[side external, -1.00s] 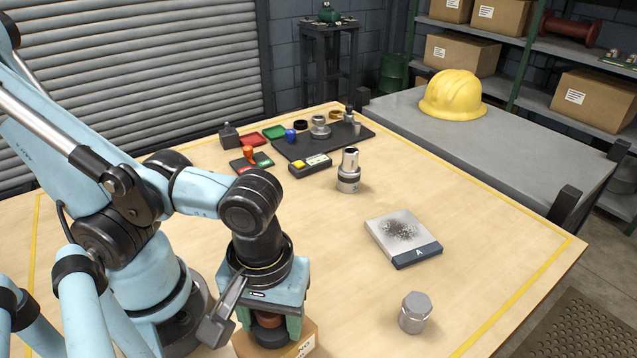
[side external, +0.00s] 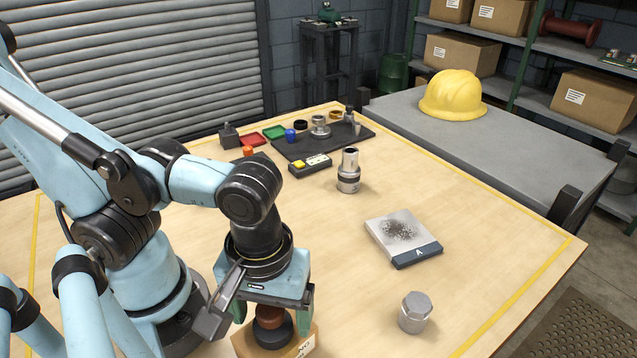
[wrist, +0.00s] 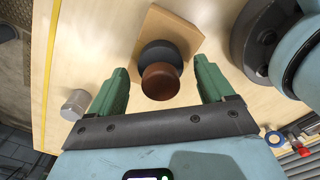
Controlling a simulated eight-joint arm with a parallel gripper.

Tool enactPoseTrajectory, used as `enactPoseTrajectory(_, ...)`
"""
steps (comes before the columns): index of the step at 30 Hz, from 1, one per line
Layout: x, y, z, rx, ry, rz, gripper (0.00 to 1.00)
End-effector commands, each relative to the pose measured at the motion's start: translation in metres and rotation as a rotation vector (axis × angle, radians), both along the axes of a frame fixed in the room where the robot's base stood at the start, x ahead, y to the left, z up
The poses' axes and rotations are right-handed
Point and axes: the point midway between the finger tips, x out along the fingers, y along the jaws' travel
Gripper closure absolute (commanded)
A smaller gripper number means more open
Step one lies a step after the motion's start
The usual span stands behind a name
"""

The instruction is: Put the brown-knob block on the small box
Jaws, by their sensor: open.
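The brown-knob block (side external: 272,334) has a dark round body with a brown knob on top. It stands upright on the small box (side external: 246,345), a tan cardboard box at the bottom of the side view. In the wrist view the block (wrist: 158,52) appears over the box (wrist: 190,39), with its knob toward the camera. My gripper (side external: 273,314) is open just above the block. In the wrist view its green fingers (wrist: 163,80) are on either side of the knob, with a gap on both sides. My gripper partly hides the knob in the side view.
A silver hex-headed piece (side external: 415,312) stands right of the box. A grey plate marked A (side external: 403,238) and a metal socket (side external: 348,172) are farther back. A dark tray (side external: 335,140) with small parts is at the rear.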

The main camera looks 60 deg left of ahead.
Motion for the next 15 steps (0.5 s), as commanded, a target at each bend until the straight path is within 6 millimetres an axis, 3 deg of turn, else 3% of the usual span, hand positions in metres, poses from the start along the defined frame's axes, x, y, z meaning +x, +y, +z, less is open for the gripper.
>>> enactPoseTrajectory(15,-0.001,0.0,0.065,0.0,0.0,0.0,0.19)
